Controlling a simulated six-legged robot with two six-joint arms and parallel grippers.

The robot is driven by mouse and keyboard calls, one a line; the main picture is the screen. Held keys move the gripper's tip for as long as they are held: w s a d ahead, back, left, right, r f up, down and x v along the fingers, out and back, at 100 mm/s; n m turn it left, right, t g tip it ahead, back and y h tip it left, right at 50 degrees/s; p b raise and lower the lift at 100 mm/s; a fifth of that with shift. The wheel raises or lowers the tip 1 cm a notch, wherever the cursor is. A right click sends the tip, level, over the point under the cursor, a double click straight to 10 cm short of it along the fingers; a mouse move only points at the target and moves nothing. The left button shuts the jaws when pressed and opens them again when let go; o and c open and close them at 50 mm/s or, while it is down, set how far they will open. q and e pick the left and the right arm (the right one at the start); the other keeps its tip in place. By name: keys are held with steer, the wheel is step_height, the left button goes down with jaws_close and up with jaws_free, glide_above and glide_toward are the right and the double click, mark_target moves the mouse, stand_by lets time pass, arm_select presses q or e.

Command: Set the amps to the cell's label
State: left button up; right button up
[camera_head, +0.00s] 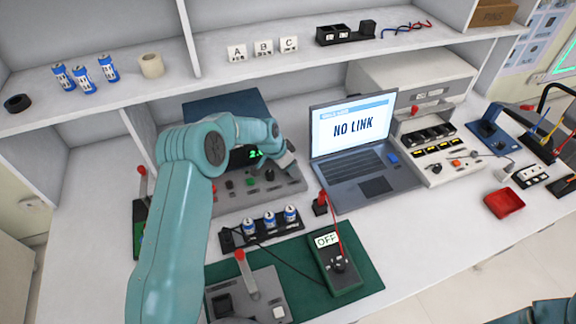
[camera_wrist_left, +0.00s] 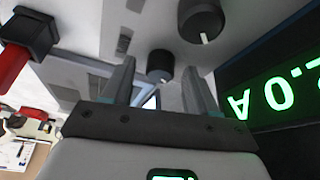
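The grey power supply (camera_head: 262,197) stands on the bench in the head view, partly hidden by my left arm. Its green display (camera_wrist_left: 282,97) appears upside down in the left wrist view, reading 2.0A as far as it shows. A black knob (camera_wrist_left: 160,65) with a white mark lies beyond and between my left gripper's (camera_wrist_left: 158,75) open fingers, with gaps on both sides. A second black knob (camera_wrist_left: 202,20) is beside it. Blue-and-white cells stand in a black holder (camera_head: 262,231); their labels are too small to read. My right gripper is out of view.
A laptop (camera_head: 365,150) showing NO LINK is right of the supply. A meter (camera_head: 337,265) reading OFF sits on a green mat (camera_head: 366,270). Several more cells (camera_head: 84,78) stand on the shelf. A red tray (camera_head: 504,203) lies at right.

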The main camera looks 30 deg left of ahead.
arm_select(q)
steer(key=b+v, duration=0.2)
steer(key=v, duration=1.4)
steer(key=shift+r, duration=0.15)
steer(key=shift+s, duration=0.15)
